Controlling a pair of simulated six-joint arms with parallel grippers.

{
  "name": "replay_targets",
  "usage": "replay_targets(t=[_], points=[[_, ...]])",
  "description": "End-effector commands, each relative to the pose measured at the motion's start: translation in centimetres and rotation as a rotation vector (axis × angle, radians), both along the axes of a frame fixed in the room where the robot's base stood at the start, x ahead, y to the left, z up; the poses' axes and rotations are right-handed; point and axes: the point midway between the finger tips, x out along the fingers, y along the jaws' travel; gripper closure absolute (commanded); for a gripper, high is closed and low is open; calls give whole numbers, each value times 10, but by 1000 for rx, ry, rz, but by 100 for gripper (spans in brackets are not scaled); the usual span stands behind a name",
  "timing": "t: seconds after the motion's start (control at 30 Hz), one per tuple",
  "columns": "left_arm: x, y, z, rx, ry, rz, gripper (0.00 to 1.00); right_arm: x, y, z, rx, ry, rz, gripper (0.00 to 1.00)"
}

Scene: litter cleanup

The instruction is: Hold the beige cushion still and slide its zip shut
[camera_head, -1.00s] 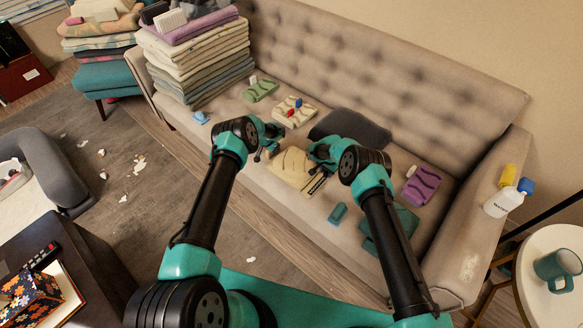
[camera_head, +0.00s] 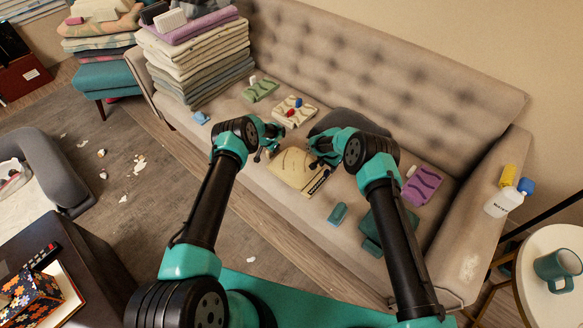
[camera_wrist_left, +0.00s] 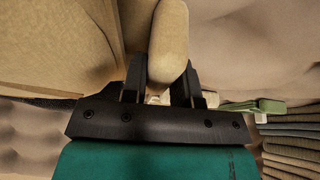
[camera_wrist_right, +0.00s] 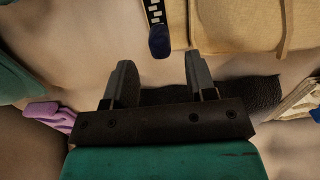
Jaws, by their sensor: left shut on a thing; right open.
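The beige cushion (camera_head: 290,166) lies on the sofa seat between my two grippers. It also shows in the left wrist view (camera_wrist_left: 50,50) and the right wrist view (camera_wrist_right: 220,20). My left gripper (camera_head: 265,154) is at its left end, shut on a rounded beige tab (camera_wrist_left: 170,40) of the cushion. My right gripper (camera_head: 316,160) is open at the cushion's right side. A dark zip strip with pale teeth (camera_head: 319,182) runs along the right edge. In the right wrist view its dark blue pull (camera_wrist_right: 160,42) sits just beyond and between the open fingertips, not gripped.
A dark grey cushion (camera_head: 340,119) lies behind my right gripper. A purple item (camera_head: 423,184) and a teal block (camera_head: 337,214) lie to the right. A patterned cushion (camera_head: 298,117) and a green one (camera_head: 260,91) lie behind. Stacked folded textiles (camera_head: 200,60) fill the sofa's left end.

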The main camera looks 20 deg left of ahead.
Motion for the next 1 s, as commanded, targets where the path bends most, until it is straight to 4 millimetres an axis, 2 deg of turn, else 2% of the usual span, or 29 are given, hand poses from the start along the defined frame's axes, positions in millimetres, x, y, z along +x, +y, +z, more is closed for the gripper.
replay_targets(t=[0.43, 0.77, 0.8, 1.0], points=[[0, 0, 0, 0, 0, 0, 100, 0, 1, 35, 0, -1, 0, 49], [0, 0, 0, 0, 0, 0, 100, 0, 0, 38, 0, 0, 0, 49], [0, 0, 0, 0, 0, 0, 69, 0, 0, 38, 0, 0, 0, 49], [0, 0, 0, 0, 0, 0, 50, 0, 0, 38, 0, 0, 0, 49]])
